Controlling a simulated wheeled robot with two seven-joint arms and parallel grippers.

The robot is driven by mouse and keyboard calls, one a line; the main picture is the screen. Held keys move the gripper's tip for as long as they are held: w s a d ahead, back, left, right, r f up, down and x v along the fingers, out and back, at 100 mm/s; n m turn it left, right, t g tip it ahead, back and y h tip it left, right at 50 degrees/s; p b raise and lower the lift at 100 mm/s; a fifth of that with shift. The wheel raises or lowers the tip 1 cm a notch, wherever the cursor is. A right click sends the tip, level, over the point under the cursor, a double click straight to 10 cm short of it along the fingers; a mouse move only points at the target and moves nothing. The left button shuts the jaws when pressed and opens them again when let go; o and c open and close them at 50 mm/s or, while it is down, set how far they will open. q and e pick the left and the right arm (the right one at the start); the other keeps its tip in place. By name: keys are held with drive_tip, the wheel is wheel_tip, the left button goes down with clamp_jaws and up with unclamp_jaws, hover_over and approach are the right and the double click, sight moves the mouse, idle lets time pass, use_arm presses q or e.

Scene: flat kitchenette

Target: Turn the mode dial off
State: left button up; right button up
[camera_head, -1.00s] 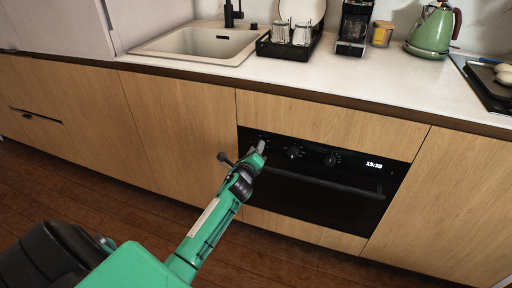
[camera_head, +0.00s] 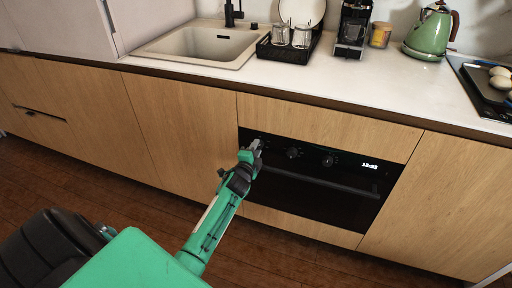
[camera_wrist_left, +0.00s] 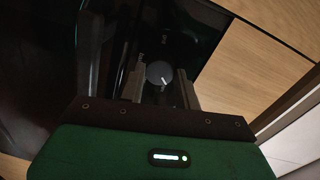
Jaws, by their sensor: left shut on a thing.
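The black oven front (camera_head: 320,190) is set into the wooden cabinets. Its middle dial (camera_head: 292,152) and right dial (camera_head: 328,160) show clear of my arm. My left gripper (camera_head: 257,146) is at the left end of the oven panel and hides the leftmost dial in the head view. In the left wrist view, this dark grey round dial (camera_wrist_left: 159,72) with a white pointer mark sits between the fingers of my left gripper (camera_wrist_left: 160,88), which is shut on it. My right gripper is in neither view.
The oven handle bar (camera_head: 320,181) runs just below the dials. The pale countertop (camera_head: 330,75) overhangs above, with a sink (camera_head: 200,42), a dish rack (camera_head: 283,48) and a green kettle (camera_head: 429,33). The wooden floor in front is clear.

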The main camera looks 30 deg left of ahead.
use_arm(q)
drive_tip(key=shift+a+n+h+p, duration=0.1)
drive_tip(key=shift+n+h+p, duration=0.2)
drive_tip(key=shift+n+p, duration=2.55)
use_arm(e)
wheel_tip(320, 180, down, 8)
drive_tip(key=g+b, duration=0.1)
drive_tip(key=b, duration=0.1)
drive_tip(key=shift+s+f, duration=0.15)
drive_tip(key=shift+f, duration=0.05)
use_arm(q)
drive_tip(key=shift+f+n, duration=0.1)
drive_tip(key=shift+n, duration=0.95)
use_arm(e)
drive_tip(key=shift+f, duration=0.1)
use_arm(q)
drive_tip(key=o, duration=1)
drive_tip(key=shift+c, duration=0.2)
drive_tip(key=shift+s, duration=0.15)
